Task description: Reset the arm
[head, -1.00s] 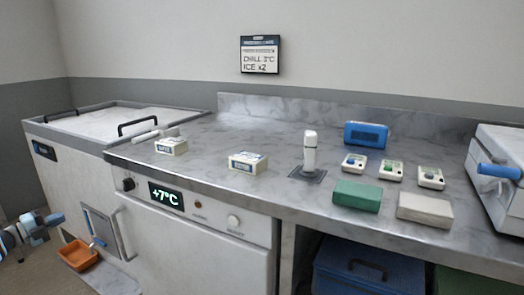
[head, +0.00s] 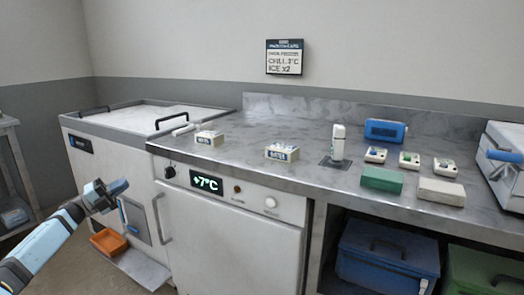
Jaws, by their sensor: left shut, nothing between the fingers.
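My left gripper (head: 105,195) is in the head view at the lower left, on the end of my blue and black arm. It is shut with nothing in it. It hangs in the air in front of the small hatch on the cabinet's left part, apart from the counter. My right gripper is not in view.
A steel counter (head: 230,148) carries two small white boxes, a white upright cylinder (head: 338,140), a blue box (head: 385,131), a green block (head: 382,180) and several small devices. An orange tray (head: 109,241) sits low by the hatch. A blue crate (head: 388,262) stands under the counter.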

